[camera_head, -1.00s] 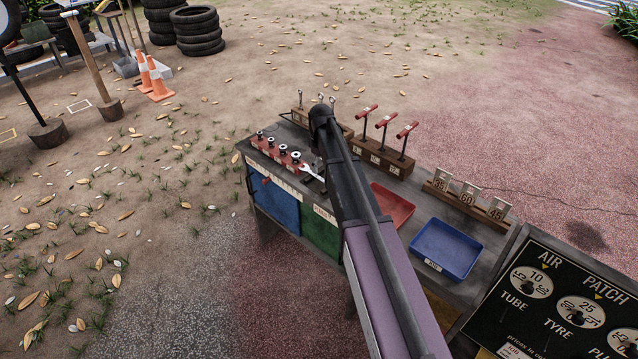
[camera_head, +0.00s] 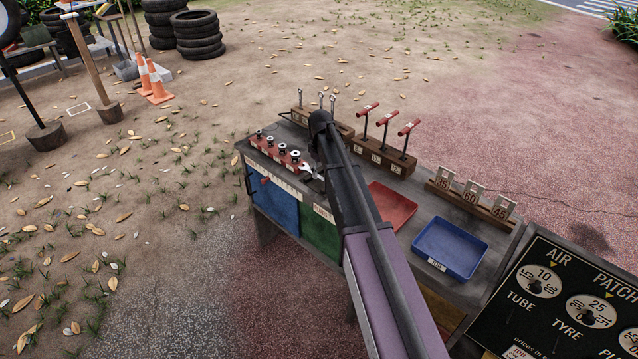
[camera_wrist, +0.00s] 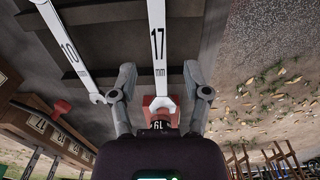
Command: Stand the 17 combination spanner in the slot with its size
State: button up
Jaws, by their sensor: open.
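The 17 combination spanner (camera_wrist: 157,42) is a pale steel bar marked "17 mm", lying on the dark cart top in the wrist view. My gripper (camera_wrist: 159,74) is open, with one finger on each side of the spanner and a gap beside each. My arm hides the gripper there.
A row of sockets on red holders (camera_head: 283,155) lines the cart's left edge. A block with red T-handles (camera_head: 371,158) stands behind a red tray (camera_head: 391,207). A blue tray (camera_head: 451,249) and number cards (camera_head: 472,193) are on the right.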

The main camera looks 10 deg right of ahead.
jog(key=shift+f+b, duration=0.65)
jog(key=shift+f, duration=0.35)
grip_shut()
